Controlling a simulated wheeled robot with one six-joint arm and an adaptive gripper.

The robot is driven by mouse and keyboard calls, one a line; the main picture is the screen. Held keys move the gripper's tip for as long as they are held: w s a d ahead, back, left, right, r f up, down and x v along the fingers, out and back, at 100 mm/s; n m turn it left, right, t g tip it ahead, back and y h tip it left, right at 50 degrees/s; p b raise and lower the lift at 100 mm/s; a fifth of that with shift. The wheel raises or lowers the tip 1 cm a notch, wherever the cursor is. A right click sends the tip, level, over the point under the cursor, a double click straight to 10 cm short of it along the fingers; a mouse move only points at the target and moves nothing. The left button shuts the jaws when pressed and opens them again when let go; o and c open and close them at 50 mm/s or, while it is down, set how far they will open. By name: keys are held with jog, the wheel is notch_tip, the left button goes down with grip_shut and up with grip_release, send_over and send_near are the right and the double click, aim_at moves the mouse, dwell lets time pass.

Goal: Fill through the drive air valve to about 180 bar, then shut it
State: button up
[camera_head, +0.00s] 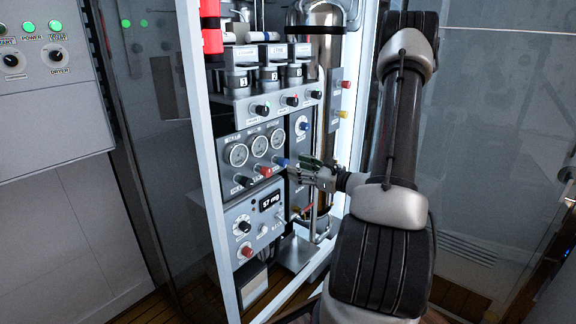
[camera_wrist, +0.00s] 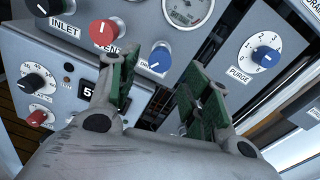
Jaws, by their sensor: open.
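The drive air valve is a blue knob (camera_head: 281,162) low on the gauge panel, right of a red knob. In the wrist view the blue knob (camera_wrist: 160,57) has a partly hidden label beginning "DR". My gripper (camera_head: 303,168) is at the panel, close to this knob. In the wrist view my gripper's (camera_wrist: 160,78) green-padded fingers are apart, with the knob just beyond the gap between them. No contact with it shows. Round gauges (camera_head: 259,146) sit above the knobs; their needles are too small to read. One gauge (camera_wrist: 188,10) is cut off in the wrist view.
The red vent knob (camera_wrist: 103,32) and black inlet knob (camera_wrist: 47,5) lie left of the blue one. A blue purge knob (camera_wrist: 265,57) is on the right. A digital display (camera_head: 270,201) is below. The white frame post (camera_head: 210,170) stands left of the panel.

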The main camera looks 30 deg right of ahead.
jog(key=v, duration=0.5)
jog(key=shift+s+d, duration=0.1)
jog(key=shift+s, duration=0.05)
dwell(1.3)
